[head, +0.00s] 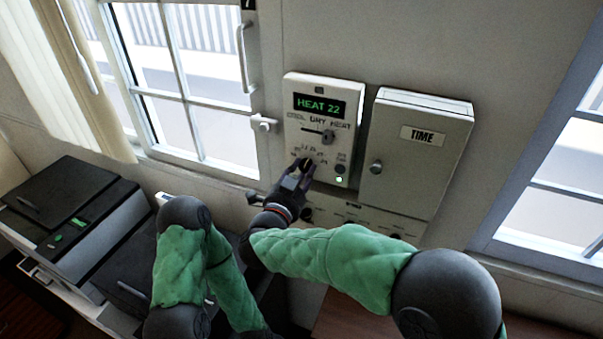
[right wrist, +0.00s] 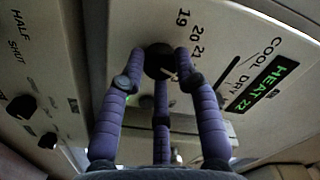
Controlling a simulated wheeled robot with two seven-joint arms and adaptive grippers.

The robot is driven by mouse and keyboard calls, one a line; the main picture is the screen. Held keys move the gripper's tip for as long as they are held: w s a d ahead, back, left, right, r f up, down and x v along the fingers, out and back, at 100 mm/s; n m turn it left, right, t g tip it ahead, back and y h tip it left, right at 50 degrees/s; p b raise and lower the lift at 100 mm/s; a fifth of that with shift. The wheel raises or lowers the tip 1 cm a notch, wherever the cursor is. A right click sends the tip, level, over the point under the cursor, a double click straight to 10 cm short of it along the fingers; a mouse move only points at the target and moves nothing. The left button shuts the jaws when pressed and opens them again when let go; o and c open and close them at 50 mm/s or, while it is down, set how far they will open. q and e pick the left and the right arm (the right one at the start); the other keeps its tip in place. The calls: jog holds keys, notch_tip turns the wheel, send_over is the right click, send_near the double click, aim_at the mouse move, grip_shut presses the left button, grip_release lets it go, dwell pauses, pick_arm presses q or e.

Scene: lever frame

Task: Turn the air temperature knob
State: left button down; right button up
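The air temperature knob (head: 306,163) is a black dial low on a white control panel (head: 291,110), ringed by printed numbers. The panel's green display (head: 319,104) reads "HEAT 22"; it also shows in the right wrist view (right wrist: 262,84). My right gripper (head: 301,170) is at the knob. In the right wrist view its purple fingers (right wrist: 160,58) sit around the dark knob (right wrist: 160,64), closed against its sides, with 19, 20 and 21 printed beside it. The fingers partly hide the knob. My left arm shows at the lower left, but its gripper does not.
A mode knob (head: 328,136) sits above the temperature knob. A box marked "TIME" (head: 423,135) is mounted close on the right. A lower panel (head: 350,213) with small knobs is below. A window handle (head: 262,123) juts out on the left. Dark machines (head: 70,215) stand at lower left.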

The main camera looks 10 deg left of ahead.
jog(key=o, duration=0.4)
jog(key=s, duration=0.5)
jog(key=s+a, duration=0.1)
jog(key=s, duration=0.1)
jog(key=shift+s+a, duration=0.1)
jog(key=shift+s, duration=0.1)
